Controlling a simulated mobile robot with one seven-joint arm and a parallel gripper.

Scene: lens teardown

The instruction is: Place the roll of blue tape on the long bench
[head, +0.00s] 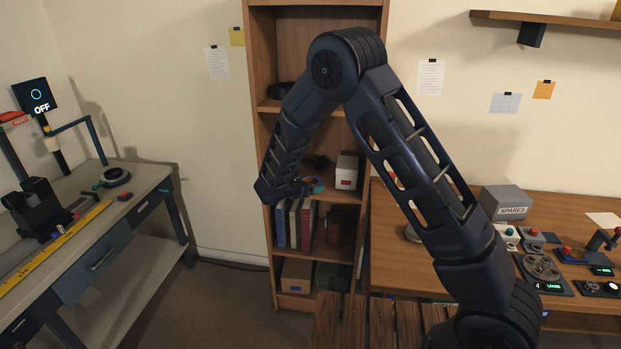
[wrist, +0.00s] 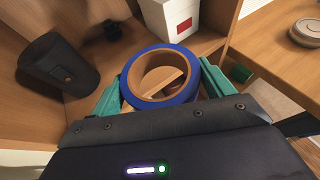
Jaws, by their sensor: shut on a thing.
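The roll of blue tape (wrist: 180,98) is a blue ring with a tan core, held between the teal fingers of my gripper (wrist: 160,85). In the head view my gripper (head: 306,187) is at the middle shelf of the wooden bookcase, with the tape small and partly hidden there. I cannot tell whether the tape touches the shelf. A grey bench (head: 152,182) with a drawer and lower shelf stands at the left. A wooden bench (head: 392,262) stands at the right. The frames do not show which one is called the long bench.
The bookcase (head: 383,60) surrounds the gripper. A white box (head: 347,172) with a red label and a dark cylinder (wrist: 58,62) are close to the tape. The grey bench carries a yellow ruler (head: 55,248) and devices. A slatted wooden top (head: 350,325) is at the front.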

